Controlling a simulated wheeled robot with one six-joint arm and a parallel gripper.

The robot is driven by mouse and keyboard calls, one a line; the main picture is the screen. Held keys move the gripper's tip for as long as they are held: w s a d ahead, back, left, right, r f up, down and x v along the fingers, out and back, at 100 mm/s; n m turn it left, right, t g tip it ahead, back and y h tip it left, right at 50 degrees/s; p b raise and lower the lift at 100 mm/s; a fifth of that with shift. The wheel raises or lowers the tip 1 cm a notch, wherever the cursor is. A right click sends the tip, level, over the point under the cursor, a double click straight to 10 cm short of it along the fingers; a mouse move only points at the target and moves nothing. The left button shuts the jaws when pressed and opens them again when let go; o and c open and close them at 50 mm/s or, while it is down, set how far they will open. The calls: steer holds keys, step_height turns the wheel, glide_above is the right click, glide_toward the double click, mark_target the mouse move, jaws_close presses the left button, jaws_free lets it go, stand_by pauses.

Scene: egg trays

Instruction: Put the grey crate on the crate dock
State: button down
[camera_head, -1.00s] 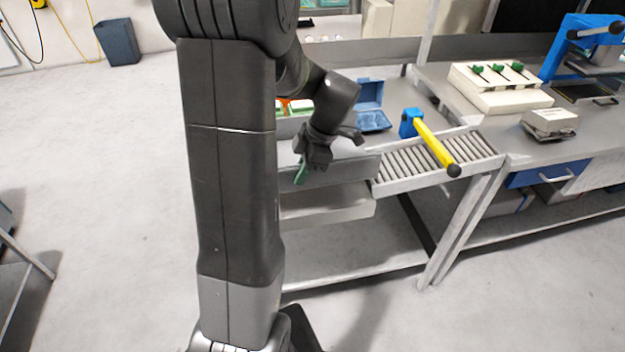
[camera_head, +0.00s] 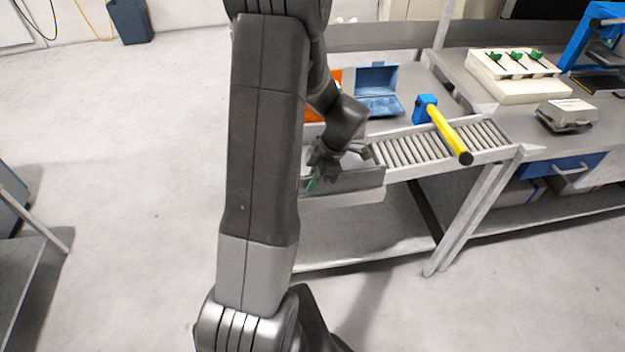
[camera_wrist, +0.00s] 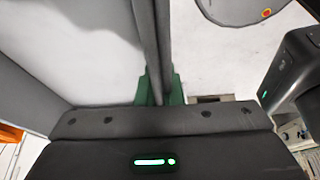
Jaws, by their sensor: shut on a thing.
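The grey crate (camera_head: 362,181) shows in the head view right of my arm column, at the left end of the roller conveyor. My gripper (camera_head: 314,182) is shut on its near wall, with a green fingertip outside. In the wrist view the green fingertips (camera_wrist: 160,88) clasp the crate wall (camera_wrist: 147,40), and the pale crate inside lies to the left. A light grey ledge (camera_head: 352,199), seemingly the crate dock, shows just under the crate. Whether the crate touches it, I cannot tell. My column hides the crate's left part.
The roller conveyor (camera_head: 420,150) with a yellow-handled blue device (camera_head: 440,125) lies right of the crate. An open blue box (camera_head: 377,90) and an orange item (camera_head: 336,82) stand behind. A grey carton (camera_head: 566,115) sits on the right bench. The floor in front is clear.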

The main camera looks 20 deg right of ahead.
steer(key=shift+f, duration=0.15)
steer(key=c, duration=1.6)
jaws_free()
steer(key=shift+o, duration=0.2)
steer(key=shift+r, duration=0.3)
steer(key=b+v, duration=0.1)
steer(key=v, duration=1)
steer(key=shift+d+r, duration=0.2)
steer(key=shift+r, duration=0.15)
